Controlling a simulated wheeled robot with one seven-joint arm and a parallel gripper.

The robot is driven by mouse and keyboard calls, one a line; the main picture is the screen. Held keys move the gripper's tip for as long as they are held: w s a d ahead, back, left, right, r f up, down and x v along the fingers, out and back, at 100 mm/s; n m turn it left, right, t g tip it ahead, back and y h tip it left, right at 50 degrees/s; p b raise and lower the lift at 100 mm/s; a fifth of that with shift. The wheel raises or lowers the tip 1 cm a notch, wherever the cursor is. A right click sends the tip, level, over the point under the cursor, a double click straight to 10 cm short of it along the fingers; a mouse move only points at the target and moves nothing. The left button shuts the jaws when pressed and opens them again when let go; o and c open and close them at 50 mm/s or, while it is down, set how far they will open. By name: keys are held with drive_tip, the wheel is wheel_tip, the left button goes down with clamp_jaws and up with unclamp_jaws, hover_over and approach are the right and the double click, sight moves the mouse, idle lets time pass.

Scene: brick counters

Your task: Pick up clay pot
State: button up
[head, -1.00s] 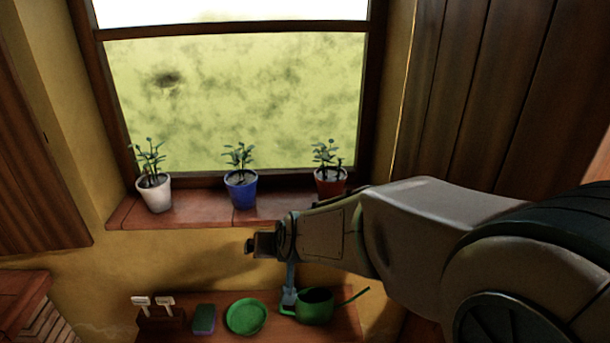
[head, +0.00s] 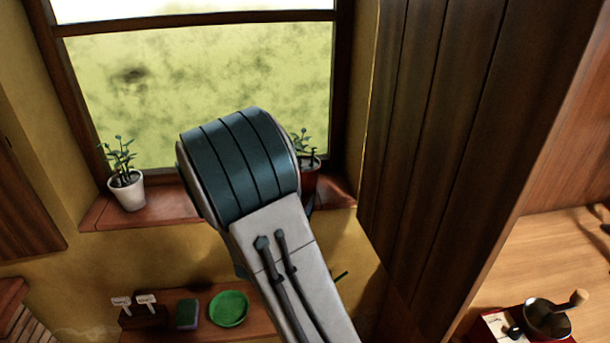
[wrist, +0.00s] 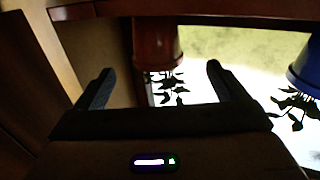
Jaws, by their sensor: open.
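The clay pot (head: 311,180) is reddish brown and holds a green plant. It stands on the right end of the window sill, partly hidden by my arm in the head view. In the wrist view the picture is upside down, and the clay pot (wrist: 157,42) hangs from the top with its plant below. My gripper (wrist: 159,70) is open, one finger to each side of the pot in that picture. Nothing is between the fingers that I can tell is touched. In the head view my gripper is hidden behind my arm.
A white pot (head: 128,191) stands at the sill's left. A blue pot (wrist: 309,72) shows beside the clay pot in the wrist view. Below are a green dish (head: 229,309) and a sponge (head: 187,314). A wooden panel (head: 440,150) stands close on the right.

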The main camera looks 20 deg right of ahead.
drive_tip(key=p+x, duration=0.1)
drive_tip(key=x, duration=0.6)
drive_tip(key=shift+d, duration=0.1)
drive_tip(key=p+x, duration=0.3)
drive_tip(key=x, duration=0.1)
drive_tip(key=shift+d+r, duration=0.1)
drive_tip(key=shift+d, duration=0.25)
drive_tip(key=shift+w+d, duration=0.3)
drive_tip(key=shift+w, duration=0.15)
drive_tip(key=c, duration=1.2)
drive_tip(key=shift+c, duration=1)
